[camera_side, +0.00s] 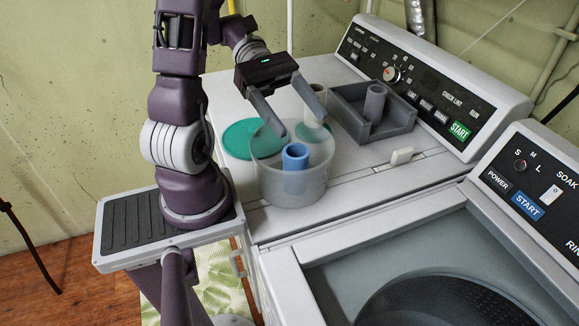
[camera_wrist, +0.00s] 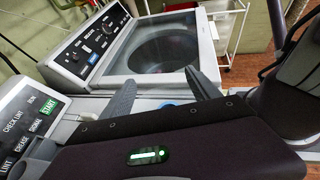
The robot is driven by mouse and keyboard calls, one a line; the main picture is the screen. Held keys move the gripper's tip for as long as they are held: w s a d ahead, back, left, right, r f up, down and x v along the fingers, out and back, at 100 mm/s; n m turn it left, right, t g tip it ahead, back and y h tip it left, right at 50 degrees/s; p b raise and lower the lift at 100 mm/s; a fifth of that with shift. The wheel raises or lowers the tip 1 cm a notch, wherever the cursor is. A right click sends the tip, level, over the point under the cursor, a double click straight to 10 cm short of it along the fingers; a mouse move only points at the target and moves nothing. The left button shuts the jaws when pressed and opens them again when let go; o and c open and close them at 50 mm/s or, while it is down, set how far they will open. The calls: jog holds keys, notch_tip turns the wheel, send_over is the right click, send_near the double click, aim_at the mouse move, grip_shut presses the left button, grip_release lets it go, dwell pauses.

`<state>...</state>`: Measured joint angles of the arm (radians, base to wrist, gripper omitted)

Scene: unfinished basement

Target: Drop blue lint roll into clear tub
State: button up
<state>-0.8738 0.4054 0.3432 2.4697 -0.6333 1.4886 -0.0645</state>
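The clear tub (camera_side: 262,180) stands on the pale machine top in the side view. The blue lint roll (camera_side: 295,157) stands roughly upright inside it; its lower part shows dimmer through the front wall. My gripper (camera_side: 305,128) is above the tub with its two fingers spread apart and pointing down, their tips near the level of the rim. Nothing is held between them. In the wrist view my gripper (camera_wrist: 160,82) also shows its fingers wide apart and empty.
A teal disc (camera_side: 240,139) lies left of the tub. A pale roll (camera_side: 315,98) stands behind it. A grey tray (camera_side: 353,125) holding a grey roll (camera_side: 375,103) sits at right, with a small white piece (camera_side: 402,155) in front. Control panels (camera_side: 420,88) rise behind.

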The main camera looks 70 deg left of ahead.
jog(key=shift+a, duration=0.1)
jog(key=v, duration=0.7)
jog(key=s+d+r+m+t+y, duration=0.1)
jog(key=s+d+m+y, duration=0.1)
jog(key=d+m+y, duration=0.4)
jog(key=s+d+r+m+t+y, duration=0.1)
jog(key=d+m+y, duration=0.6)
jog(key=m, duration=0.7)
jog(key=shift+s+d+r+m, duration=0.25)
jog(key=shift+s+m, duration=0.15)
